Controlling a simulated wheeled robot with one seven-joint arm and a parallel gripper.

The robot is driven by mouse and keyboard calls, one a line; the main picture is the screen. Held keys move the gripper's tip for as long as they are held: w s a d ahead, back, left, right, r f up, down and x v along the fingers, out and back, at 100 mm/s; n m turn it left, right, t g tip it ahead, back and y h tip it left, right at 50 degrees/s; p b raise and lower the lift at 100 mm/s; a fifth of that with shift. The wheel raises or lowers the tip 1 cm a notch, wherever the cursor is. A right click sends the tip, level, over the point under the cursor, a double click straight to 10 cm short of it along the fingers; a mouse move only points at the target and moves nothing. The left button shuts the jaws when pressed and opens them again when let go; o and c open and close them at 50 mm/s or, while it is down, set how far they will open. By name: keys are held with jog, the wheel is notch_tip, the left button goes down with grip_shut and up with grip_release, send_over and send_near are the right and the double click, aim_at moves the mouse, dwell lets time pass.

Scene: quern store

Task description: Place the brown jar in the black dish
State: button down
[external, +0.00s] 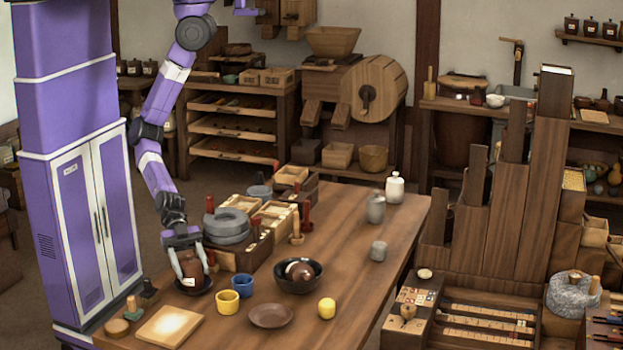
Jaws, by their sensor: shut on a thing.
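My gripper (192,263) points down at the near left of the table, with pale fingers on either side of a small brown jar (192,268). It is shut on the jar. The jar looks upright and is partly hidden by the fingers. A shallow black dish (206,287) lies right under it. The jar's bottom is at or just inside the dish; I cannot tell whether it touches. A larger black bowl (298,287) with a round brown thing in it stands to the right.
A yellow cup (228,302), a blue cup (242,286), a brown plate (270,316) and a yellow ball-like thing (327,308) stand near. A grey quern stone (227,226) and wooden boxes are behind. A wooden board (169,327) lies in front. The table's right side is mostly clear.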

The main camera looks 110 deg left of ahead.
jog(key=shift+f, duration=0.1)
jog(key=shift+c, duration=2.3)
grip_release()
jog(key=shift+r, duration=0.2)
jog(key=shift+s+a, duration=0.15)
jog(key=shift+s, duration=0.1)
jog(key=v, duration=1.1)
jog(key=shift+a+r+b, duration=0.2)
jog(key=shift+b, duration=0.1)
